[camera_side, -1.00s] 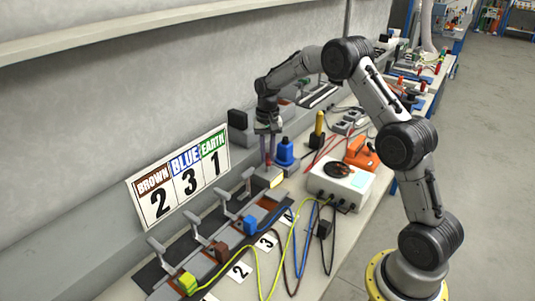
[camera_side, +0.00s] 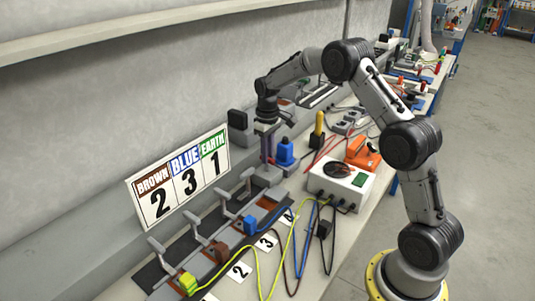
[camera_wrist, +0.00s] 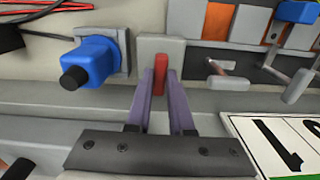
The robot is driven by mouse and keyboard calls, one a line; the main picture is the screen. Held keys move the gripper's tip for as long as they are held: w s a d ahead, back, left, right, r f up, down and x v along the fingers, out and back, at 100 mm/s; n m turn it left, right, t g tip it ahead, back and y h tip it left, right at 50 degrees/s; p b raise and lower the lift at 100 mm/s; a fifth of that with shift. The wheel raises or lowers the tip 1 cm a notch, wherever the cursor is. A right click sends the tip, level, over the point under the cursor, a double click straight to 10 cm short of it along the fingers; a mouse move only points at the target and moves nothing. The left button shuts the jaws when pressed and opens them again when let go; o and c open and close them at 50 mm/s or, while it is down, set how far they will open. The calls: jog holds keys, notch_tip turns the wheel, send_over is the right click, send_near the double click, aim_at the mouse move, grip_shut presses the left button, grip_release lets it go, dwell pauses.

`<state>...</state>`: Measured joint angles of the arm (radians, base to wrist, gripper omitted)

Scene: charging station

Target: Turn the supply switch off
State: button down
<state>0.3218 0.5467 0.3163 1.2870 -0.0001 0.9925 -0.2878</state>
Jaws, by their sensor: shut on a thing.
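The supply switch is a grey box with a red lever (camera_wrist: 160,75) in the wrist view. In the side view its grey box (camera_side: 268,176) sits at the far end of the terminal row, beside a blue socket (camera_side: 286,152). My gripper (camera_wrist: 159,72) has its two purple fingers on either side of the red lever, shut on it. In the side view my gripper (camera_side: 267,160) points down at the switch box. The fingers hide the lever in the side view.
The blue socket (camera_wrist: 93,62) is close on the left in the wrist view. A row of grey clamps (camera_side: 222,216) and a numbered sign (camera_side: 180,178) stand nearby.

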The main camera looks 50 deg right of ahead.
jog(key=shift+w+r+n, duration=0.1)
jog(key=shift+n, duration=0.2)
jog(key=c, duration=0.8)
grip_release()
notch_tip(320, 180, up, 14)
jog(key=shift+a, duration=0.1)
